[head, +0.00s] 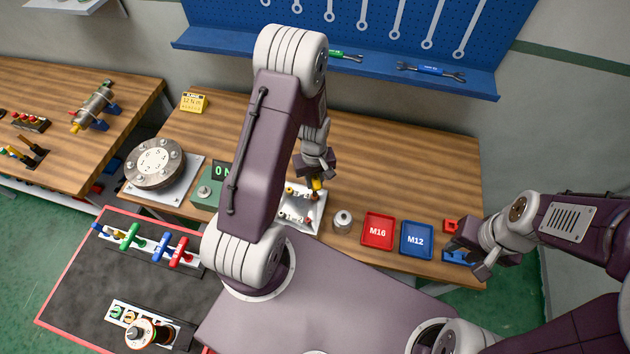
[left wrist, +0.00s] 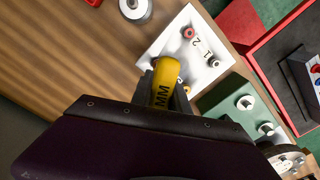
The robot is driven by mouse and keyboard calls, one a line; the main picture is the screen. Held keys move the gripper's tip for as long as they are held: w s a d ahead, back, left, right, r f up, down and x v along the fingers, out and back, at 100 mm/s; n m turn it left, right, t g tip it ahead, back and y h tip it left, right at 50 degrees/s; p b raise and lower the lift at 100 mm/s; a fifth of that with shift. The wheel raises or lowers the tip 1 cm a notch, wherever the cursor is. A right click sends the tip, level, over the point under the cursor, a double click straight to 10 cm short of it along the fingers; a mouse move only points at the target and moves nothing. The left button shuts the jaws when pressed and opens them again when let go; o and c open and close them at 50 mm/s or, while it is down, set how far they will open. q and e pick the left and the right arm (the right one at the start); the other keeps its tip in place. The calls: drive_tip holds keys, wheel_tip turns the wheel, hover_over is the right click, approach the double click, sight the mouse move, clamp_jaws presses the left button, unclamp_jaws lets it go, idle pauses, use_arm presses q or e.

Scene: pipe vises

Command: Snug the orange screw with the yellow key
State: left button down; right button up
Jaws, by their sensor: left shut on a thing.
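The yellow key (left wrist: 163,88), marked "MM", is held in my left gripper (left wrist: 165,101), which is shut on it. In the head view the key (head: 316,184) points down at the white plate (head: 314,220), under my left gripper (head: 315,172). I cannot tell which fitting is the orange screw, or whether the key touches one; the key and gripper hide part of the plate. My right gripper (head: 468,257) is open at the table's right end.
A grey round weight (head: 343,220), red M16 tray (head: 377,231) and blue M12 tray (head: 416,240) stand right of the plate. A green box with a display (head: 206,194) and a flanged disc (head: 155,163) stand left. Coloured-handled tools (head: 162,246) sit in a rack.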

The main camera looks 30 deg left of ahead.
use_arm(q)
drive_tip(key=shift+s+f, duration=0.2)
drive_tip(key=shift+f, duration=0.05)
drive_tip(key=m, duration=0.6)
drive_tip(key=shift+a, duration=0.15)
drive_tip(key=m, duration=0.4)
drive_tip(key=shift+w+a+r+p, duration=0.1)
drive_tip(key=shift+p, duration=0.2)
drive_tip(key=shift+m, duration=1)
